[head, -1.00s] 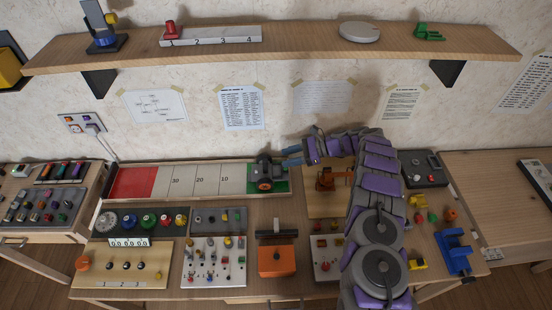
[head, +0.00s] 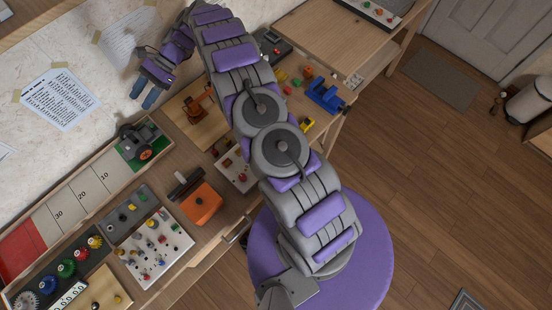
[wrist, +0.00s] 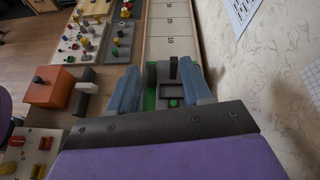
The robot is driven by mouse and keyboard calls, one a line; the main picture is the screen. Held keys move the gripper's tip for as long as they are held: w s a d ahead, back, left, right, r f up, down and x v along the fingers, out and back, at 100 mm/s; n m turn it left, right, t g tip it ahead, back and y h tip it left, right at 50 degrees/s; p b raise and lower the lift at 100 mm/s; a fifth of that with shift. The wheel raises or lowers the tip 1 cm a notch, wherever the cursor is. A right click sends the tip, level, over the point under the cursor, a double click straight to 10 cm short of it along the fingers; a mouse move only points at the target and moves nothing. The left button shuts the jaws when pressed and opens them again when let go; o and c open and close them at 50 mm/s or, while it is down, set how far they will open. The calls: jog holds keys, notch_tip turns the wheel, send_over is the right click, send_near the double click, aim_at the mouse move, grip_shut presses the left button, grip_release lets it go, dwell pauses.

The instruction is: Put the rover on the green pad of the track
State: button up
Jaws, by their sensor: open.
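The rover (head: 138,141), dark grey with an orange-hubbed wheel, sits on the green pad (head: 126,151) at the end of the track (head: 75,205). My gripper (head: 143,95) is open and empty, with blue fingers, apart from the rover and above it near the wall. In the wrist view the rover (wrist: 172,92) shows beyond and between the spread fingers (wrist: 160,70), with green pad (wrist: 150,100) visible beside it. The rover's underside is hidden, so I cannot tell how all its wheels rest.
An orange box (head: 202,203) and a switch panel (head: 153,243) stand in front of the track. A small orange arm model (head: 197,105) is right of the rover. A blue vise (head: 326,96) sits at the bench's right end. The wall is close behind the track.

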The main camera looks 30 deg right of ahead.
jog(key=s+d+r+n+h, duration=0.3)
jog(key=s+r, duration=0.5)
jog(key=s, duration=0.2)
jog(key=s+d+r+n+h, duration=0.2)
jog(key=s+r+n+h, duration=0.15)
jog(key=s+r, duration=0.55)
jog(key=s+d+n+h, duration=0.2)
jog(key=s+d, duration=0.3)
jog(key=s, duration=0.4)
jog(key=s+d+n+t+h, duration=0.1)
jog(key=s+d, duration=0.4)
jog(key=s, duration=0.5)
jog(key=s+d+n+h, duration=0.3)
jog(key=s+d, duration=0.2)
jog(key=s, duration=0.4)
jog(key=shift+s+r+n+t, duration=0.15)
jog(key=shift+s+n+t, duration=0.1)
jog(key=shift+n+t, duration=0.15)
